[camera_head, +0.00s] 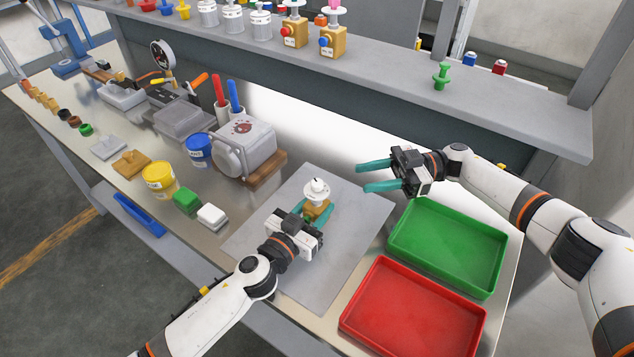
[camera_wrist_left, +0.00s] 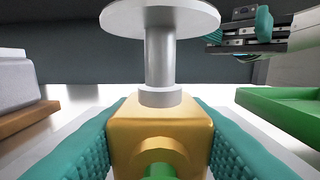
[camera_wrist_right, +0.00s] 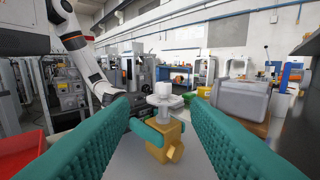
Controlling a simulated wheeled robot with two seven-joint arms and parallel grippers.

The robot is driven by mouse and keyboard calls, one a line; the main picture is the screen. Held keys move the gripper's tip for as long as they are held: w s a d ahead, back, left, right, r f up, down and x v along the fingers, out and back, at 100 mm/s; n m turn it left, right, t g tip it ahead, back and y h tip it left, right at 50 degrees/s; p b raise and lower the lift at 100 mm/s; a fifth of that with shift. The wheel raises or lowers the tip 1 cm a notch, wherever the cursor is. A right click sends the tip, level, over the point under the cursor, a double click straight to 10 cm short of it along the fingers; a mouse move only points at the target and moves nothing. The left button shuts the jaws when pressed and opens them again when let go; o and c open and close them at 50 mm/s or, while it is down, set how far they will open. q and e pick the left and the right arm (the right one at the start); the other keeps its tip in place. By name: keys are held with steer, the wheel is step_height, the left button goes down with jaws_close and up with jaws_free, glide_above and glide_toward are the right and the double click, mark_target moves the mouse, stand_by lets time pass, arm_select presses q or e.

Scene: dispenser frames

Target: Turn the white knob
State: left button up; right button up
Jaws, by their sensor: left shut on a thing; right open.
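The white knob (camera_head: 317,187) sits on top of a wooden-coloured dispenser block (camera_head: 316,209) on the grey mat. In the left wrist view the knob's disc (camera_wrist_left: 160,14) and metal stem rise from the block (camera_wrist_left: 160,128). My left gripper (camera_head: 312,214) is shut on the block from both sides, below the knob. My right gripper (camera_head: 376,176) is open and empty, to the right of the knob and apart from it. In the right wrist view the knob (camera_wrist_right: 163,93) and block (camera_wrist_right: 165,138) show between its open fingers.
The grey mat (camera_head: 262,235) lies under the block. A green tray (camera_head: 450,245) and a red tray (camera_head: 412,308) stand to the right. A grey machine on a wooden base (camera_head: 262,170) stands left of the block. The shelf (camera_head: 400,82) runs along the back.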

mark_target(316, 182)
steer(key=shift+t, duration=0.3)
steer(key=a, duration=0.3)
steer(key=s+a, duration=0.1)
steer(key=a, duration=0.3)
steer(key=s+a, duration=0.1)
steer(key=a, duration=0.3)
steer(key=shift+a, duration=0.25)
steer(key=shift+c, duration=0.5)
jaws_close()
